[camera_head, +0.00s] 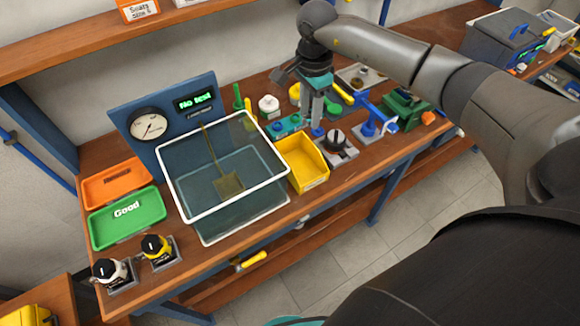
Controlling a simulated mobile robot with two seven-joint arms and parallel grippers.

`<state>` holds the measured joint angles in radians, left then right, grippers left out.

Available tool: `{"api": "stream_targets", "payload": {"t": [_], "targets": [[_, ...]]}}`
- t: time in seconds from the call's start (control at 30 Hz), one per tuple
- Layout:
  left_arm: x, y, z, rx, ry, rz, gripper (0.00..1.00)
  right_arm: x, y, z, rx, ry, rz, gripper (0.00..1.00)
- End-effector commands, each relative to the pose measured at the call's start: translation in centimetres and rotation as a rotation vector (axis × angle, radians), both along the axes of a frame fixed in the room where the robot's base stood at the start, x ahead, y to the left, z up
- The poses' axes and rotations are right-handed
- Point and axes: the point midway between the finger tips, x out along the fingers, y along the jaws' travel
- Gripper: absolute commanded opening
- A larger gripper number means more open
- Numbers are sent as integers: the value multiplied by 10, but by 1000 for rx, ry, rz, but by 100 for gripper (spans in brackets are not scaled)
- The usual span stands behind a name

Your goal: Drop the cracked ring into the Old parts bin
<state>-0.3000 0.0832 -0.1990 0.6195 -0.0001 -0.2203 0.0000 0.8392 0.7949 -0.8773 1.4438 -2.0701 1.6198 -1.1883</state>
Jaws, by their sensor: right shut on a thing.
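My right gripper (316,122) points down over the back middle of the bench. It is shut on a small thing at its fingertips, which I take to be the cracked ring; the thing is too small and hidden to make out. A yellow open bin (308,176) stands in front of the gripper and a little to its left. It looks like the Old parts bin, but I can read no label on it. My left gripper is not in view.
A clear-walled tank (237,215) with a white rim stands left of the yellow bin. Green (127,217) and orange (117,184) trays lie farther left. A black-topped fixture (337,143), a blue stand (374,123) and a green block (404,108) crowd the bench right of the bin.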

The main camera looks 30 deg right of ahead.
Motion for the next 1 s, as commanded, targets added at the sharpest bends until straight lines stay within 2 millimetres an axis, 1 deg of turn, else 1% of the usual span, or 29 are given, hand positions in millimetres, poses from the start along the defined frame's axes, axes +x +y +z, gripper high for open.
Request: {"api": "stream_targets", "payload": {"t": [0.17, 0.37, 0.5, 0.6, 0.7, 0.93, 0.97, 1.0], "targets": [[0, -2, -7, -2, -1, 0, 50, 0, 0, -11, 0, 1, 0, 1], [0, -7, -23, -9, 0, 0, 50, 0, 0, -33, 1, 1, 0, 1], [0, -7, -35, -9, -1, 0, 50, 0, 0, -50, 1, 0, 0, 1], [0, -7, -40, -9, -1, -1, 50, 0, 0, -58, 1, 0, 0, 1], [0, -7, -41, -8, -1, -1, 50, 0, 0, -60, 1, -1, 0, 1], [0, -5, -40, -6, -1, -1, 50, 0, 0, -59, 1, -1, 0, 1], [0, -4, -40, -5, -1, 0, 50, 0, 0, -59, 1, -1, 0, 45], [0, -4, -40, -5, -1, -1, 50, 0, 0, -59, 1, -1, 0, 49]]}}
